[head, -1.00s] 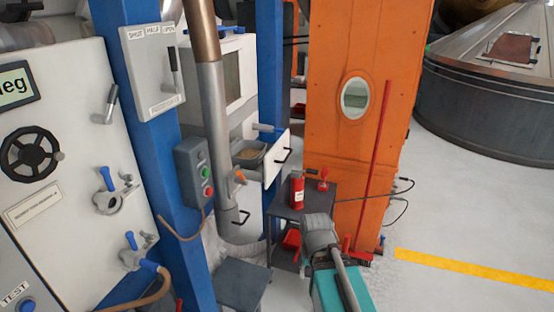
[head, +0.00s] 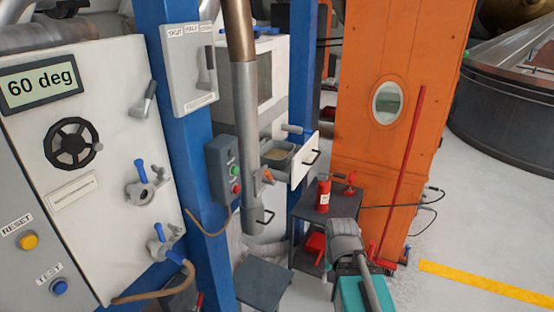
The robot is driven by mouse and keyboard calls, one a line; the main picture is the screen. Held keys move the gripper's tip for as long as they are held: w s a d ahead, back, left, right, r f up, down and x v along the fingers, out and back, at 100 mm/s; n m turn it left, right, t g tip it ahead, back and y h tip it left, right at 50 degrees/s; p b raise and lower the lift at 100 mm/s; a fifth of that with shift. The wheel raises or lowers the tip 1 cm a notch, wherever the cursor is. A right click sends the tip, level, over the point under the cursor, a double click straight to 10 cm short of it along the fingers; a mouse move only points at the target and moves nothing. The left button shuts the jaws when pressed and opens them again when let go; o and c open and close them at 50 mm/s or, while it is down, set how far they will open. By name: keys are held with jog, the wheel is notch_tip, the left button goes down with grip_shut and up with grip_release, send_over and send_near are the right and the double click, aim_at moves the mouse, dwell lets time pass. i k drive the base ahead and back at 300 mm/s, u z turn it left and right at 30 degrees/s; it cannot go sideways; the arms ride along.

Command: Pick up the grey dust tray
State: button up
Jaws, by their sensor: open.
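A small grey tray (head: 280,165) with tan, grainy stuff in it sits at the open front of a white cabinet (head: 252,85), behind the grey vertical pipe. I take it to be the dust tray. A white front panel with a black handle (head: 311,157) stands just right of it. Part of the tray's left side is close behind the pipe. My grey and teal arm shows at the bottom middle, below and right of the tray. I cannot make out my gripper in the head view.
A dark stand (head: 318,207) holds a red cylinder (head: 323,194) and a red can (head: 350,183). A low grey stool (head: 263,284) stands below the pipe (head: 247,120). Blue posts (head: 186,120) and an orange casing (head: 385,150) flank the cabinet.

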aim_at(277, 154)
jog(key=z, duration=0.2)
jog(key=i, duration=1)
jog(key=z, duration=0.05)
